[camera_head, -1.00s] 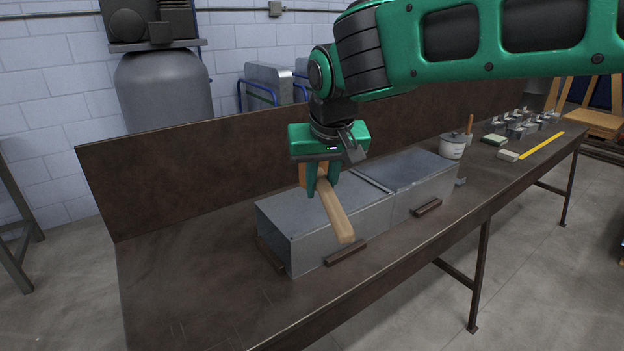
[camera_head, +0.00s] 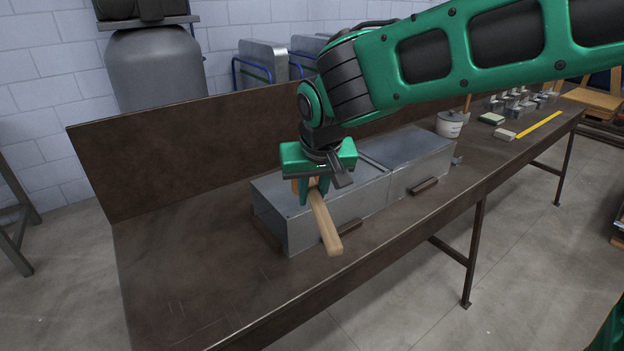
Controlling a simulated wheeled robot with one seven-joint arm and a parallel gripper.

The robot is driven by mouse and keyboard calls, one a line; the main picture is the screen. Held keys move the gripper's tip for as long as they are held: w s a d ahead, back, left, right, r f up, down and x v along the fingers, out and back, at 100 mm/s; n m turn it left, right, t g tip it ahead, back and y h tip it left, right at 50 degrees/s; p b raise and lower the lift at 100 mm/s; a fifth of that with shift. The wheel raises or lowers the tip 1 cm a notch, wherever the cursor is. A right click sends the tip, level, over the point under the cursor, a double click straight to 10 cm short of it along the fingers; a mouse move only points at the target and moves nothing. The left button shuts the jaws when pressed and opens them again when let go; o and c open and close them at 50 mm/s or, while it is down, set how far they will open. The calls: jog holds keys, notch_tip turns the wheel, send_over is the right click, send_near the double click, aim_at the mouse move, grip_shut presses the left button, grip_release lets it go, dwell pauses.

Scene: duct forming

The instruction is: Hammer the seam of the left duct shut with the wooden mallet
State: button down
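The left duct (camera_head: 281,226) is a grey sheet-metal box lying on the brown bench, its open end facing left. A second, similar duct (camera_head: 421,159) stands end to end with it on the right. My gripper (camera_head: 315,196) is over the top of the left duct, pointing down, with its fingers shut on the handle of the wooden mallet (camera_head: 325,228). The light handle slants down toward the front edge of the duct. The mallet's head is mostly hidden behind the gripper. I cannot tell whether the mallet touches the duct.
Dark bars (camera_head: 423,186) sit along the ducts' front on the bench (camera_head: 180,270). A raised back panel (camera_head: 180,160) runs behind. The bench's left part is clear.

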aim_at(311, 183)
notch_tip(311, 183, down, 5)
notch_tip(311, 183, up, 9)
dwell(0.3)
notch_tip(311, 183, down, 9)
notch_tip(311, 183, up, 9)
jog(key=shift+f, duration=0.1)
